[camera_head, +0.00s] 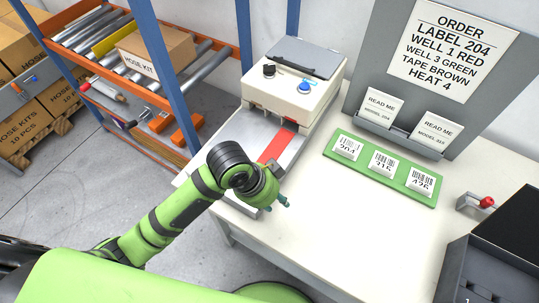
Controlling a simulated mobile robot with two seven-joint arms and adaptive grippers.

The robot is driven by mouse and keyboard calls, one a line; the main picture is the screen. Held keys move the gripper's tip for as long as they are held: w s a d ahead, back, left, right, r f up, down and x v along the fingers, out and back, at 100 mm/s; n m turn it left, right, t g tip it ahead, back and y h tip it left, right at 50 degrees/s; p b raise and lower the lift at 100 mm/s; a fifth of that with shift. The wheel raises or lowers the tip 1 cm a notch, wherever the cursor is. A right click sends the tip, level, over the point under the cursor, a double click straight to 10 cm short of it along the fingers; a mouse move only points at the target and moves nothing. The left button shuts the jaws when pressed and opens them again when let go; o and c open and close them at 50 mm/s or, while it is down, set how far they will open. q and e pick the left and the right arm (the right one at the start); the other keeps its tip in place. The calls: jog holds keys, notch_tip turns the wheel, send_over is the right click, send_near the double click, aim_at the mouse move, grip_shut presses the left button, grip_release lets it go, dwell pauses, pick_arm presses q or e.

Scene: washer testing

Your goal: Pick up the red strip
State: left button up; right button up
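The red strip (275,147) lies on the grey bed in front of the cream machine (292,98). Its far end runs up to the machine's front, and my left wrist covers its near end. My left gripper (278,205) is below and slightly right of the strip in the head view, near the front end of the bed. Its two teal fingertips show apart with nothing between them, so it looks open and empty. It is not touching the visible part of the strip. My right gripper is not in view.
A green tray (425,194) with several white labelled packets is right of the machine. Behind it stands a grey order board (373,70) with READ ME cards. A red-knobbed lever (474,203) and black box (505,238) are at right. The table's middle (350,235) is clear.

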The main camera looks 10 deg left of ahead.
pick_arm(q)
jog(key=w+a+r+m+g+y, duration=0.2)
jog(key=w+a+r+m+y, duration=0.2)
jog(key=w+a+m, duration=0.35)
notch_tip(320, 180, down, 6)
jog(key=shift+s+d+p, duration=0.1)
jog(key=shift+s+p, duration=0.05)
jog(key=shift+p, duration=1.05)
jog(key=shift+f, duration=0.55)
grip_shut()
